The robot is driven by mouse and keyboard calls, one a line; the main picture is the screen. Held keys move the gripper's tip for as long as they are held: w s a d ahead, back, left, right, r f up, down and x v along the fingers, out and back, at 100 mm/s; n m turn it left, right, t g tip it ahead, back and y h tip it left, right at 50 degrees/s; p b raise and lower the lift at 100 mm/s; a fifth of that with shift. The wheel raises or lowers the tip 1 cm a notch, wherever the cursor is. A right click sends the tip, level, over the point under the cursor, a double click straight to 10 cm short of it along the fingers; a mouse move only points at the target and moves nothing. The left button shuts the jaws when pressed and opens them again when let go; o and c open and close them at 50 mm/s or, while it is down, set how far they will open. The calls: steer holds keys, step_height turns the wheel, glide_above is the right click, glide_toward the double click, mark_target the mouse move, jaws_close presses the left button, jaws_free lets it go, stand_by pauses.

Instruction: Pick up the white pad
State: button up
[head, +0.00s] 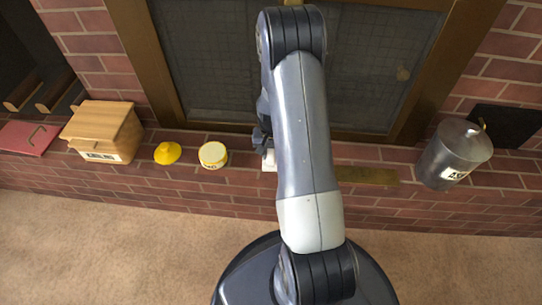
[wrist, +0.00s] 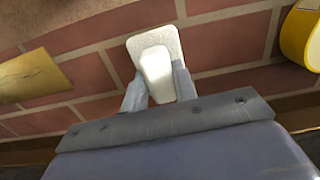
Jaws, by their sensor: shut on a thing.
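The white pad (wrist: 157,50) shows in the wrist view as a small pale block with a wider flat face, against the brick ledge. My gripper (wrist: 156,86) has one finger on each side of the pad's narrower part and is shut on it. In the head view, my gripper (head: 264,142) is mostly hidden behind my arm, over the brick ledge. Only a small white bit of the pad (head: 269,161) shows there. I cannot tell whether the pad touches the brick.
On the brick ledge (head: 236,188) stand a wooden box (head: 103,132), a yellow cone-shaped thing (head: 168,153), a yellow-and-white round tin (head: 213,155) and a metal ash bucket (head: 453,155). A flat brass-coloured plate (head: 367,176) lies right of my arm. A framed fireplace screen (head: 215,60) stands behind.

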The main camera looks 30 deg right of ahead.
mark_target(271, 153)
steer(key=shift+r, duration=0.1)
steer(key=shift+s+a+r+p, duration=0.1)
steer(key=shift+s+r+p, duration=0.1)
steer(key=shift+r+p, duration=0.3)
step_height(271, 153, up, 6)
steer(key=shift+r+p, duration=0.1)
steer(key=shift+p, duration=1.15)
steer(key=s+a+p, duration=0.2)
steer(key=s+a, duration=0.9)
steer(key=s, duration=0.5)
steer(key=shift+s+f, duration=0.1)
steer(key=shift+f, duration=0.1)
